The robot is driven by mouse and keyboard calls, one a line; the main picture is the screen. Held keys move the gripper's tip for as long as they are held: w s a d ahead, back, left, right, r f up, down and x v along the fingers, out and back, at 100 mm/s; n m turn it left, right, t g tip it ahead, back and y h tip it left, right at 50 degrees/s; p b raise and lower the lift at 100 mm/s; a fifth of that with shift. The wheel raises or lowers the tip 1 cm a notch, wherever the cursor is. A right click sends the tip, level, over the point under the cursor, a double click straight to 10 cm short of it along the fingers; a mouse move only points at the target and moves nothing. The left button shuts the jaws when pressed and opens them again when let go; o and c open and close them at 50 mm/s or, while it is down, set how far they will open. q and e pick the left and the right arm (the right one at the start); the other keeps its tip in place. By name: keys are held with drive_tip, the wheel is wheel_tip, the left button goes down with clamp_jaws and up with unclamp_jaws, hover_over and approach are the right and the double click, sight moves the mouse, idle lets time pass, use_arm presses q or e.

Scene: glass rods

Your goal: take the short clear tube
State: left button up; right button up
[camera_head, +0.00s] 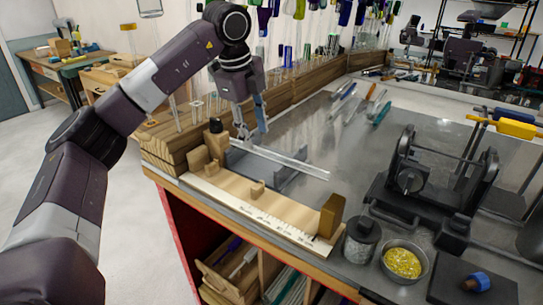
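My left gripper (253,132) points down above the back left part of the bench. Its two fingers are apart, with nothing clearly visible between them. A clear rod or tube (290,164) lies slanted just below and in front of the fingertips, over a grey metal V-shaped rest (292,181); whether the fingers touch it I cannot tell. Several clear tubes also stand upright in the wooden rack (292,92) behind the gripper. Which piece is the short clear tube is not certain from this view. My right gripper is not in view.
A wooden measuring board (215,190) with a ruled scale and an end block (330,215) runs along the front edge. A dark jar (361,238), a bowl of yellow bits (402,262) and a black machine (425,180) stand right. Coloured rods (368,101) lie behind; the metal top between is mostly clear.

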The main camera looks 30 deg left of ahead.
sight(257, 148)
use_arm(q)
drive_tip(key=shift+a+f, duration=0.1)
drive_tip(key=shift+f, duration=0.35)
drive_tip(key=p+x, duration=0.1)
drive_tip(key=x, duration=0.3)
drive_tip(key=shift+w+a+f, duration=0.1)
drive_tip(key=shift+w+f, duration=0.05)
drive_tip(key=shift+f, duration=0.05)
drive_tip(key=shift+r, duration=0.1)
drive_tip(key=shift+c, duration=0.4)
clamp_jaws()
drive_tip(key=shift+r, duration=0.1)
